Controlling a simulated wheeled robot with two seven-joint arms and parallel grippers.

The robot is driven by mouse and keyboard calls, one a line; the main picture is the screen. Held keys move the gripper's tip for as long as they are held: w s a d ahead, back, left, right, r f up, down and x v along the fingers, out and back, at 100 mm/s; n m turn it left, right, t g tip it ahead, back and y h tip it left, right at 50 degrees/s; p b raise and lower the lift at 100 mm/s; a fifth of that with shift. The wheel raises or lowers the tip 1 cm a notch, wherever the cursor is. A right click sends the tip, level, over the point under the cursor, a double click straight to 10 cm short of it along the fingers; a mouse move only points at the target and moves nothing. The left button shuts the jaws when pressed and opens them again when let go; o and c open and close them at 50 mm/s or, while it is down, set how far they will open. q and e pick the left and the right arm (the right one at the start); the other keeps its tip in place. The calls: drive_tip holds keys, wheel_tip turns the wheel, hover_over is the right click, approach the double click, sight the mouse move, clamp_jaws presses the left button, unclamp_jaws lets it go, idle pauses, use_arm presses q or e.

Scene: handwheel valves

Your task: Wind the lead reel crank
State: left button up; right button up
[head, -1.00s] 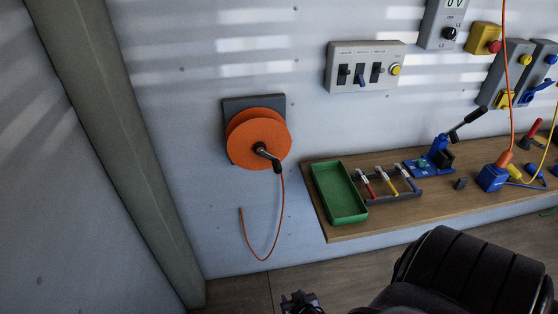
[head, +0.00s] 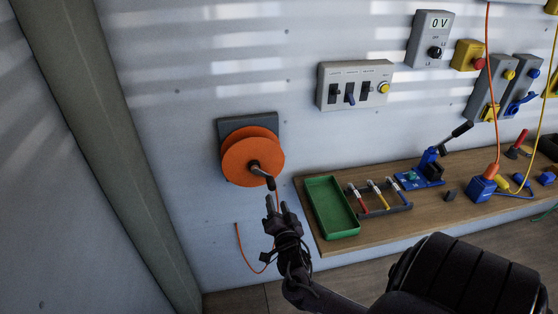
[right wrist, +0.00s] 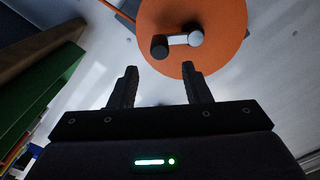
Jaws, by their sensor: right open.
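The orange lead reel (head: 243,160) is mounted on a dark plate on the wall, with an orange lead hanging below it. Its crank (head: 263,176) has a dark handle that points down and right from the hub. My right gripper (head: 276,203) is open and empty just below the handle, apart from it in the head view. In the right wrist view the open fingers (right wrist: 160,85) point toward the reel (right wrist: 215,30), and the dark crank knob (right wrist: 159,47) lies ahead of and between them. My left gripper is not in view.
A wooden bench (head: 420,215) to the right carries a green tray (head: 331,207), a rack of small tools and blue devices. A grey switch box (head: 354,85) is on the wall above. A green-grey post (head: 100,150) stands left of the reel.

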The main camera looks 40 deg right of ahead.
sight(272, 189)
drive_tip(key=b+x, duration=0.3)
drive_tip(key=x, duration=0.4)
drive_tip(key=shift+w+d+f+b, duration=0.1)
drive_tip(key=shift+w+f+b, duration=0.1)
drive_tip(key=shift+b, duration=0.15)
drive_tip(key=shift+r, duration=0.15)
drive_tip(key=c, duration=0.8)
